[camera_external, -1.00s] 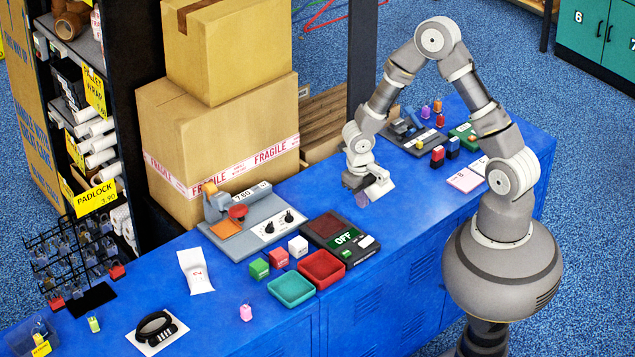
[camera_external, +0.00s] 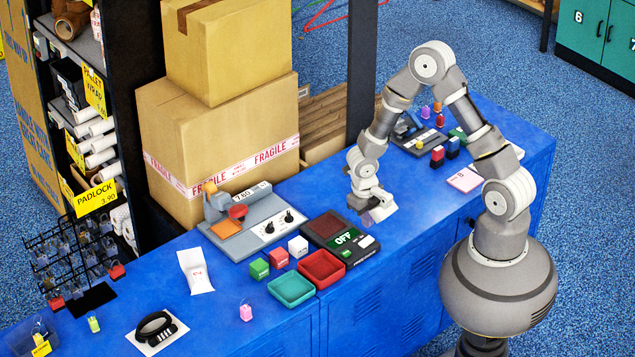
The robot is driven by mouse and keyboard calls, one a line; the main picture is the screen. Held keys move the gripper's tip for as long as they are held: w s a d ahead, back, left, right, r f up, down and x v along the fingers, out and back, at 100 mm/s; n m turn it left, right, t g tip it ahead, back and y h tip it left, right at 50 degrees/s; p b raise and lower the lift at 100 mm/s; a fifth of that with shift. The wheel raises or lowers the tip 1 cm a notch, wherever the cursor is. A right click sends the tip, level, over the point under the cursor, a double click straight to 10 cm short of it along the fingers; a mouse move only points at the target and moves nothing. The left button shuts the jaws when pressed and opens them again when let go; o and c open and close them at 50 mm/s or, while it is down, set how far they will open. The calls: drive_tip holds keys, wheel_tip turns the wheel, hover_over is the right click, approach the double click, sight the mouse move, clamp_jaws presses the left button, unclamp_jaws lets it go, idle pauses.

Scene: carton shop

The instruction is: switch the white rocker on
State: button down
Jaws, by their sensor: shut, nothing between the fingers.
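The white rocker (camera_external: 367,242) sits on the front right part of a dark box (camera_external: 366,256), beside a green display (camera_external: 347,237) that reads OFF. A dark reddish panel (camera_external: 325,226) is at the box's back left. My gripper (camera_external: 370,220) is shut and empty, pointing down just above and behind the rocker, apart from it as far as I can tell. Its fingertips are small and partly hidden in this view.
A red tray (camera_external: 321,269) and a teal tray (camera_external: 292,289) stand left of the box. A grey machine with knobs (camera_external: 262,222) and red, green and white cubes are further left. The blue counter (camera_external: 415,210) is clear to the right of my gripper.

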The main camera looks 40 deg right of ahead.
sight(369, 239)
drive_tip(key=f+b, duration=0.1)
drive_tip(key=f, duration=0.2)
drive_tip(key=f+b, duration=0.1)
drive_tip(key=f, duration=0.1)
drive_tip(key=shift+d+f+b, duration=0.15)
drive_tip(key=shift+d+b, duration=0.15)
drive_tip(key=shift+d, duration=0.05)
drive_tip(key=shift+d, duration=0.1)
drive_tip(key=shift+f+p, duration=0.2)
drive_tip(key=shift+p, duration=0.1)
drive_tip(key=shift+y, duration=0.3)
drive_tip(key=shift+a+r, duration=0.15)
drive_tip(key=shift+a, duration=0.7)
